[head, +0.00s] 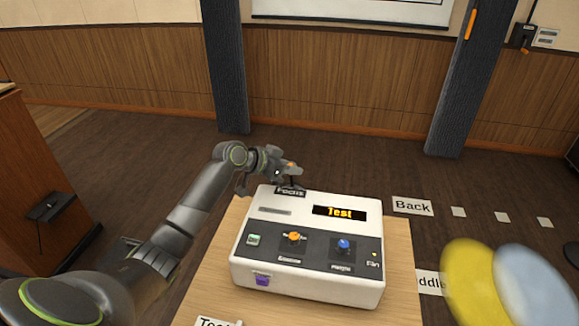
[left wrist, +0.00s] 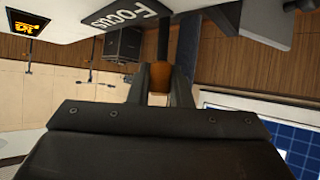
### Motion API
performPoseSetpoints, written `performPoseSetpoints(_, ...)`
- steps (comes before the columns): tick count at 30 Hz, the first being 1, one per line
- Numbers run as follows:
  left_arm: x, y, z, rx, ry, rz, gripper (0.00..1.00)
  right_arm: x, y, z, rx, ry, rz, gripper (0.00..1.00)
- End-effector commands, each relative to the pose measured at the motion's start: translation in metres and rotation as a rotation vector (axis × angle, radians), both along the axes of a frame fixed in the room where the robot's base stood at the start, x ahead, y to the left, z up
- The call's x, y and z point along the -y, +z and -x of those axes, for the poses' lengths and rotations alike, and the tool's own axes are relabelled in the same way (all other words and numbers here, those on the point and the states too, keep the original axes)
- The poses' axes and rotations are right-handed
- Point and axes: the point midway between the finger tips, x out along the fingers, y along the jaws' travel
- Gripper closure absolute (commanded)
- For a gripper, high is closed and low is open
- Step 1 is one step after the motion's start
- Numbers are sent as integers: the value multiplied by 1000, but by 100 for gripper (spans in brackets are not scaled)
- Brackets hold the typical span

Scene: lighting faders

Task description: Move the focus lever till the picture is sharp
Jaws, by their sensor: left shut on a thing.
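The white projector-like box (head: 250,262) stands on a light wooden table, with a "Focus" label (head: 290,191) at its back edge. My left gripper (head: 284,171) is at that back edge, just behind the label, and is shut on the focus lever. The lever's orange tip (left wrist: 159,77) shows between the fingers in the left wrist view. Only the bottom strip of the screen (head: 350,20) shows at the top of the head view; a blue gridded patch (left wrist: 300,130) shows at the right of the wrist view. I cannot judge the picture's sharpness. My right gripper is out of view.
A "Back" floor label (head: 412,206) lies to the right. Blurred yellow (head: 475,285) and grey discs fill the lower right.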

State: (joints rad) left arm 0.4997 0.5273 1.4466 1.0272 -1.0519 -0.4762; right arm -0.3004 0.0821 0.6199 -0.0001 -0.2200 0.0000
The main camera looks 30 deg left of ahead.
Motion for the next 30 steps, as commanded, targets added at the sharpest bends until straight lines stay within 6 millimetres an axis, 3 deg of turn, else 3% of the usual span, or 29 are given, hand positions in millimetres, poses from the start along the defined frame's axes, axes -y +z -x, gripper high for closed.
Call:
performPoseSetpoints(1, 0, 0, 0, -1, 0, -1, 100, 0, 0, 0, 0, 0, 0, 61)
performPoseSetpoints(2, 0, -1, 0, -1, 0, -1, 78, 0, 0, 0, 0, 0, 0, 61)
performPoseSetpoints(6, 0, 0, 0, -1, 0, -1, 60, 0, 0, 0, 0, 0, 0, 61)
performPoseSetpoints(19, -6, 5, 7, 1, 2, -2, 60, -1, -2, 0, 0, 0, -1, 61)
performPoseSetpoints(30, -39, 39, 56, 1, 1, -8, 60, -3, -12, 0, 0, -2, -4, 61)
